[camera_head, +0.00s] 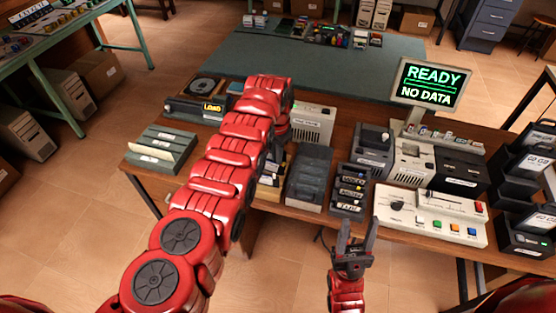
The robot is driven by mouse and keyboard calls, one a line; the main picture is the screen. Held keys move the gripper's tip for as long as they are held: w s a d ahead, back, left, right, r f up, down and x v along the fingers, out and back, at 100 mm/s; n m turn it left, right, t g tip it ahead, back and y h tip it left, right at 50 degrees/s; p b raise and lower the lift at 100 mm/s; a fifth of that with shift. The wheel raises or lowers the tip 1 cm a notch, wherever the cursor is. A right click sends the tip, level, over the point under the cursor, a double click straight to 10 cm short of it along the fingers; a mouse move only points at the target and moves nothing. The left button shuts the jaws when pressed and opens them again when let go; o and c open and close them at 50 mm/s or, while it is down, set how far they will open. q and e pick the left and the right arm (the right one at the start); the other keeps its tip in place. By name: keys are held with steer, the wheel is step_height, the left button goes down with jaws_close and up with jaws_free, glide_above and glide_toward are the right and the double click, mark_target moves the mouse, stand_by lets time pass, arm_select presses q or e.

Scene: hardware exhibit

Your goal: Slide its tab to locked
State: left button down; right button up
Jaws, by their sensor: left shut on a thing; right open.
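No tab, and nothing marked locked, can be made out at this size. My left arm crosses the picture from the lower left and bends down over the back of the bench. Its gripper fingers, and anything in them, are hidden behind the red arm. My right gripper (359,226) is open and empty, fingers pointing up in the picture, in front of the bench edge. It is just below a dark rack of labelled cartridges (350,189). A white console (437,214) with coloured buttons and a sliding lever stands to its right.
A monitor (431,84) reads READY, NO DATA. Grey drives (411,161) stand below it. A dark grey case (309,178) is left of the cartridge rack. A device labelled LOAD (212,108) and a grey file tray (163,150) are at left. Black racks (526,205) line the right edge.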

arm_select(q)
steer(key=shift+s+f, duration=0.1)
steer(key=shift+f, duration=0.1)
stand_by(0.3)
steer(key=shift+a+r, duration=0.1)
step_height(320, 180, up, 5)
steer(key=p, duration=0.2)
steer(key=shift+p, duration=0.4)
steer(key=shift+w+r, duration=0.2)
steer(key=shift+r, duration=0.85)
